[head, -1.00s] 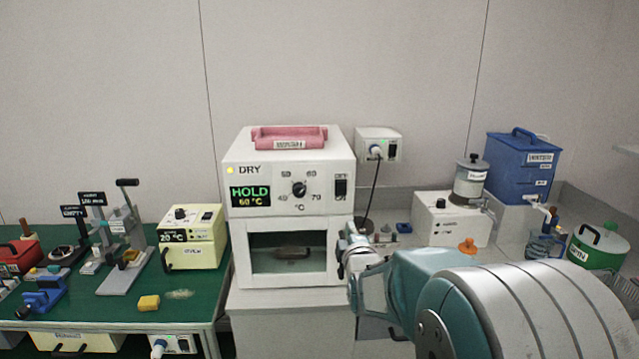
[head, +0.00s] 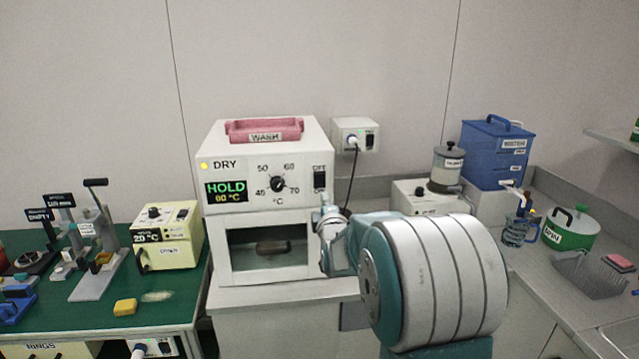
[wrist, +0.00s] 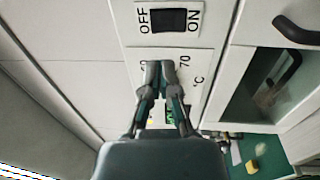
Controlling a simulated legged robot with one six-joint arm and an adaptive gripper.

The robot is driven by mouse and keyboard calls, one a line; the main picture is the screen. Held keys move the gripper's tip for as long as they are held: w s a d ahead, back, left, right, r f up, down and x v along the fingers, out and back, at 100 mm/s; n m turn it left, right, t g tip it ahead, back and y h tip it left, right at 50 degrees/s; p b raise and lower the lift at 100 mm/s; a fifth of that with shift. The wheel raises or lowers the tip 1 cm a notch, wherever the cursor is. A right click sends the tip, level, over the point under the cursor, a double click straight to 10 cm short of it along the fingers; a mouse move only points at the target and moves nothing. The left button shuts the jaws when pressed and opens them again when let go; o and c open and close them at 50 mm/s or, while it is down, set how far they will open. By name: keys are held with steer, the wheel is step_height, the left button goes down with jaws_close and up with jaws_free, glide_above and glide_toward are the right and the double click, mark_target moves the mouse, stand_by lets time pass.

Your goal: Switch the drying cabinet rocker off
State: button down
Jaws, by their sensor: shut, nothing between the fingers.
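The white drying cabinet (head: 306,150) stands in the middle of the head view. Its yellow lamp is lit and its display (head: 226,192) reads HOLD 60 °C. The dark rocker (head: 319,179) is at the right of its front panel. In the wrist view the rocker (wrist: 168,20) sits between the words OFF and ON; which side is pressed I cannot tell. My gripper (wrist: 160,70) is shut and empty, its fingertips in front of the panel near the dial markings, apart from the rocker in the picture. The fingers hide the dial. In the head view my gripper is just below the rocker, partly hidden by my arm.
A pink tray labelled WASH (head: 264,130) lies on the cabinet. A wall socket (head: 356,134) with plug and cable is just right of it. The cabinet's window compartment (head: 232,264) is below the panel. A cream box (head: 170,236) stands on the green bench at left.

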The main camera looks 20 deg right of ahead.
mark_target(319, 177)
steer(key=x, duration=0.7)
steer(key=shift+w+d, duration=0.2)
steer(key=shift+w, duration=0.05)
steer(key=shift+w+d+r, duration=0.1)
steer(key=shift+w, duration=0.25)
steer(key=shift+w+r, duration=0.1)
steer(key=shift+w, duration=0.05)
